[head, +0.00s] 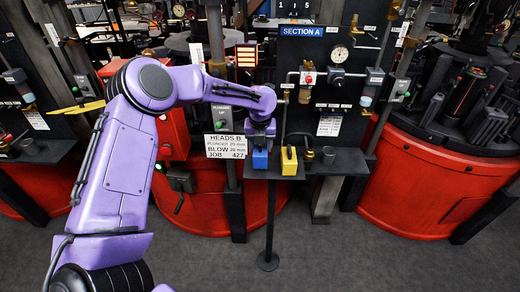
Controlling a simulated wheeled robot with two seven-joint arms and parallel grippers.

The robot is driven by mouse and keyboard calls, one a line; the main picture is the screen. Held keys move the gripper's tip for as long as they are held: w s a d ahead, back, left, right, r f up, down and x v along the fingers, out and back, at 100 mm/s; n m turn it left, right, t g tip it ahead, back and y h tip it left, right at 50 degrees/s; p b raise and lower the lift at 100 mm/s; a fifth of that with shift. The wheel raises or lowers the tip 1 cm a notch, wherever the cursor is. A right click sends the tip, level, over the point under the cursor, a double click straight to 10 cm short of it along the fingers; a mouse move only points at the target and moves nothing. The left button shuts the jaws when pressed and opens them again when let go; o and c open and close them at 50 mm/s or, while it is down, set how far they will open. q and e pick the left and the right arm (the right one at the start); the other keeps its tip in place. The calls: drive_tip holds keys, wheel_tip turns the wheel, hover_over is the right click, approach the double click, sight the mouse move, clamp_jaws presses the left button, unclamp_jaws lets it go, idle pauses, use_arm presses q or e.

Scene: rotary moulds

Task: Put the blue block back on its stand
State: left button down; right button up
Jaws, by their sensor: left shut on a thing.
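The blue block (260,160) is at the left end of a dark shelf-like stand (263,174), just left of a yellow block (289,161). My left gripper (261,146) points down from above and is shut on the blue block, covering its top. The block looks upright. I cannot tell whether its underside touches the stand or hangs just above it. The yellow block stands on the stand, apart from the blue one. My right gripper is not in view.
A white sign reading "HEADS B" (226,147) is close left of the blue block. A dark cup-like part (328,155) stands right of the yellow block. A panel with a gauge (340,53) rises behind. Red machine bases (420,185) flank the shelf.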

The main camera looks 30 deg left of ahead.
use_arm(q)
drive_tip(key=shift+f, duration=1.3)
drive_tip(key=shift+f, duration=0.1)
drive_tip(key=shift+c, duration=2.1)
unclamp_jaws()
drive_tip(key=shift+s, duration=0.1)
drive_tip(key=r, duration=0.4)
drive_tip(key=s+r+b, duration=0.1)
drive_tip(key=r, duration=0.3)
drive_tip(key=d+r, duration=0.1)
drive_tip(key=r, duration=0.3)
drive_tip(key=shift+s, duration=0.25)
